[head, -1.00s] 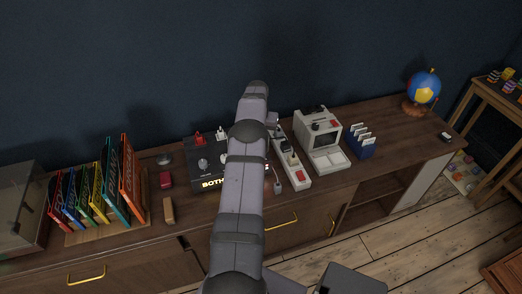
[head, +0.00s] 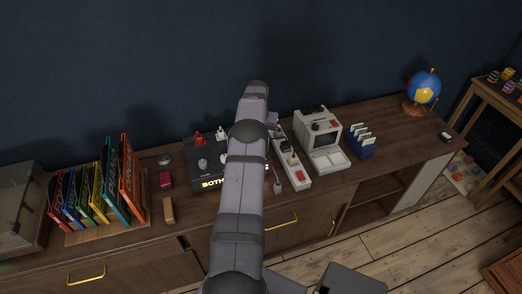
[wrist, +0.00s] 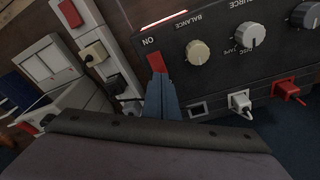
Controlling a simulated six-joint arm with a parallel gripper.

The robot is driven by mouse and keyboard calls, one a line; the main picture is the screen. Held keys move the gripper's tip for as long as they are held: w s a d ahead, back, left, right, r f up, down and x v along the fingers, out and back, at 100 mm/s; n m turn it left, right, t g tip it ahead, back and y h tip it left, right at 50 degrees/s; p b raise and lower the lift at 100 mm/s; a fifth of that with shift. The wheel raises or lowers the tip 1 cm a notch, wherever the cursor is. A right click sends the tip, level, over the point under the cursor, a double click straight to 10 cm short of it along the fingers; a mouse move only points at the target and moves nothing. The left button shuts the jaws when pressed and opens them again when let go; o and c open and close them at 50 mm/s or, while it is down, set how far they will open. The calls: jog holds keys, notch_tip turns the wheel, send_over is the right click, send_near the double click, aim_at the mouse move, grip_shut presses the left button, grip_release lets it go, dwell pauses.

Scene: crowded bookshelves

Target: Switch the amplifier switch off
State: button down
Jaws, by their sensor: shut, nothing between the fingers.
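The amplifier is a black box (head: 203,165) with knobs and bold lettering in the head view, its right part hidden behind my arm. In the wrist view its dark panel (wrist: 230,70) shows several knobs, a lit red strip and an "ON" label. The red switch (wrist: 154,62) sits beside that label, partly covered by my fingertips. My gripper (wrist: 160,80) is shut and empty, its blue-grey fingers at the switch. They look very close to it or touching; I cannot tell which. In the head view my gripper is hidden behind the arm.
A white power strip (head: 300,178) with plugs lies right of the amplifier, beside a grey-white device (head: 322,137). White (wrist: 239,100) and red (wrist: 288,89) plugs stick out from the amplifier panel. Folders (head: 100,190) stand left on the wooden cabinet; a globe (head: 423,87) stands right.

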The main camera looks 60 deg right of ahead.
jog(key=shift+f+b, duration=0.55)
jog(key=shift+f, duration=0.2)
dwell(0.5)
jog(key=shift+r, duration=0.1)
notch_tip(320, 180, up, 7)
jog(key=p, duration=0.3)
jog(key=shift+p, duration=0.4)
dwell(0.6)
